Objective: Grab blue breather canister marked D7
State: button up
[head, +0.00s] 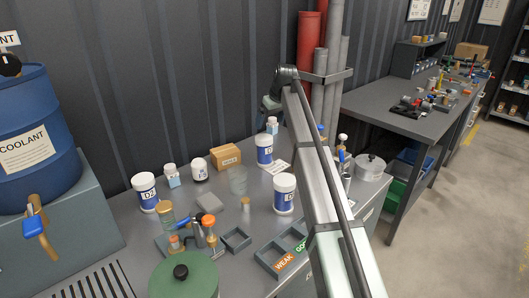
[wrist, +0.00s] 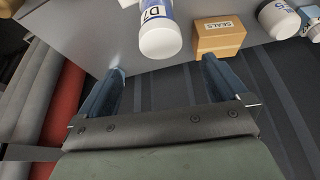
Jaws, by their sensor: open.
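The blue and white breather canister marked D7 (wrist: 159,32) shows at the top of the wrist view, beyond my fingertips. In the head view, the matching canister (head: 264,151) stands upright at the back of the bench, beside a cardboard box; its mark is too small to read. My gripper (wrist: 163,66) is open and empty, with its blue fingers spread and the canister apart from them. In the head view my gripper (head: 270,104) is above and behind the canister, near the wall. Similar canisters, one marked D2 (head: 146,193) and another (head: 285,193), stand nearer.
The SEALS box (wrist: 219,37) is close beside the canister. Red and grey pipes (head: 309,60) rise at the wall. Labelled trays (head: 284,262) lie at the front.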

aim_at(266, 138)
jog(key=x, duration=0.8)
jog(key=shift+f, duration=0.2)
jog(key=shift+s+d+x, duration=0.1)
jog(key=shift+s+x, duration=0.05)
jog(key=shift+x, duration=1.15)
jog(key=shift+s+d+x, duration=0.1)
jog(key=shift+s+x, duration=0.05)
jog(key=shift+x, duration=1.2)
jog(key=shift+f, duration=0.1)
jog(key=c, duration=1.2)
